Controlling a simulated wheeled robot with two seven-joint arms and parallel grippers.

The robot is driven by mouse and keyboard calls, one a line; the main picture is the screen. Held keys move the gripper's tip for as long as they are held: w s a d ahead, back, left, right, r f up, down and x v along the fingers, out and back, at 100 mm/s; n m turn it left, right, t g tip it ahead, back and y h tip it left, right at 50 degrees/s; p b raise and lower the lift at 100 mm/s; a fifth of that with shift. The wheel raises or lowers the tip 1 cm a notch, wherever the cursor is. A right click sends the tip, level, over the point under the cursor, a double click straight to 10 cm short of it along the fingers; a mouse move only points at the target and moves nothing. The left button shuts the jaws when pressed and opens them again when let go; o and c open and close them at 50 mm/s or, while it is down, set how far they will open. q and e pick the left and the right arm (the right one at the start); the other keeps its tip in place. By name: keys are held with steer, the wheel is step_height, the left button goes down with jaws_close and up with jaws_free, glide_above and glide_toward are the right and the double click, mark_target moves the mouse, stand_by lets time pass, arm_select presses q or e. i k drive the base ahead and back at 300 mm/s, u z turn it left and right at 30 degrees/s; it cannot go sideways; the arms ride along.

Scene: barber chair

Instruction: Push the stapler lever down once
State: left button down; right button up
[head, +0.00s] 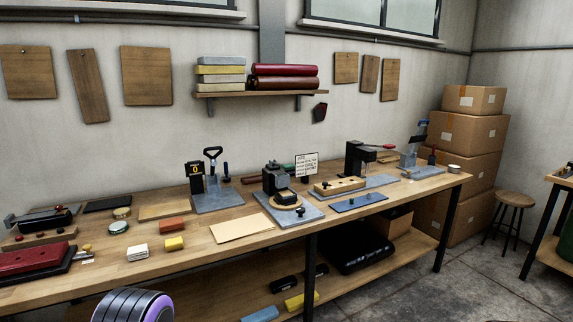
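A black upright machine (357,158) stands on a grey plate at the right-centre of the workbench. A lever with a red grip (383,147) reaches out to its right, roughly level. It looks most like the stapler, but I cannot be sure at this size. A wooden block with holes (340,186) lies in front of it. Neither of my grippers shows in the head view.
The workbench (200,262) also holds a black press (276,181), a loop-handled device (211,165), a small sign (306,165), a blue plate (359,202) and a red tool (32,262). Boxes (466,135) and a stool (511,205) stand at right; floor is free in front.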

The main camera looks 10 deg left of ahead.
mark_target(286, 167)
steer(key=z, duration=0.85)
steer(key=i, duration=1.65)
steer(key=u, duration=0.85)
